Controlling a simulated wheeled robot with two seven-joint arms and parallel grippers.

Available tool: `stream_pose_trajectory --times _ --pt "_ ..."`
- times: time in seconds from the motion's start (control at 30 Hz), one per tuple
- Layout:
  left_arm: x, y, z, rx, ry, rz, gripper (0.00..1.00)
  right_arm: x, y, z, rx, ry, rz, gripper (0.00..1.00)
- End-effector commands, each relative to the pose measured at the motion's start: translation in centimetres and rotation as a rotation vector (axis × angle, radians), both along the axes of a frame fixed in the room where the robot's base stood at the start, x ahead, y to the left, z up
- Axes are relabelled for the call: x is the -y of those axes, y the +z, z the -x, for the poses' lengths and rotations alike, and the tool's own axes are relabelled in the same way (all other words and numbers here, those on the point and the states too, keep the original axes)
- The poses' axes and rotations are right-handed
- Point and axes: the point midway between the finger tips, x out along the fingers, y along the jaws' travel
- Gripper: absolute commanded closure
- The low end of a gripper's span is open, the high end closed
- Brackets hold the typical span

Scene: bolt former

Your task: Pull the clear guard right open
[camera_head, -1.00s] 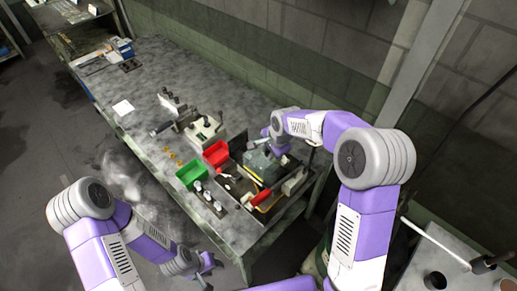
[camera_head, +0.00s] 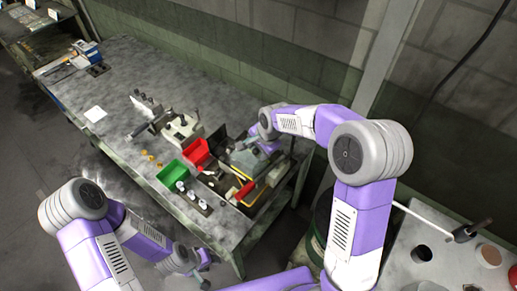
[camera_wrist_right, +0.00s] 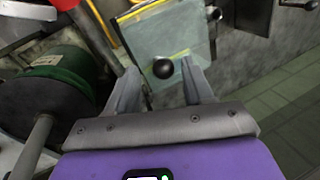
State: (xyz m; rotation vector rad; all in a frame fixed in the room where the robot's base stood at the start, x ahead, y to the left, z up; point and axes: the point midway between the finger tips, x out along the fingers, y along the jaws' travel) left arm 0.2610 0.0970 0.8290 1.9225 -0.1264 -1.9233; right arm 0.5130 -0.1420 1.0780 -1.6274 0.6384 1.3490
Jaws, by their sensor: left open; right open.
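The clear guard (camera_wrist_right: 168,38) is a see-through panel with yellow edging in the right wrist view. A round dark knob (camera_wrist_right: 163,68) stands on its near edge. My right gripper (camera_wrist_right: 160,78) is open, its two fingers on either side of the knob; I cannot tell whether they touch it. In the head view the guard (camera_head: 245,160) sits on the machine at the bench's right end, partly hidden by my right gripper (camera_head: 262,148). My left gripper (camera_head: 203,268) is open and empty, low in front of the bench, away from the guard.
A green bin (camera_head: 172,174) and a red bin (camera_head: 196,152) stand left of the machine. A small press (camera_head: 180,130) stands behind them. A red handle (camera_head: 245,190) juts at the machine's front. A dark green cylinder (camera_wrist_right: 55,85) lies left of my right gripper.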

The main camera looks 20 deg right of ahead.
Motion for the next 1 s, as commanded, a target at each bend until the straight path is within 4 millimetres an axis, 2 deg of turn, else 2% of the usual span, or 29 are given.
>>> stream_pose_trajectory --times 0.17,0.5,0.67,1.0 --pt "0.0 0.1 0.0 0.000 0.000 0.000 0.57 0.2 1.4 0.3 0.004 0.000 -0.001 0.48" --pt "0.0 0.3 0.0 0.000 0.000 0.000 0.57 1.0 6.4 1.7 0.003 0.000 -0.001 0.48" --pt "0.0 0.3 0.0 0.000 0.000 0.000 0.57 1.2 7.2 2.1 0.000 0.000 0.000 0.48" --pt "0.0 0.3 0.0 0.000 0.000 0.000 0.57 1.2 7.2 2.1 0.000 0.000 0.000 0.48"
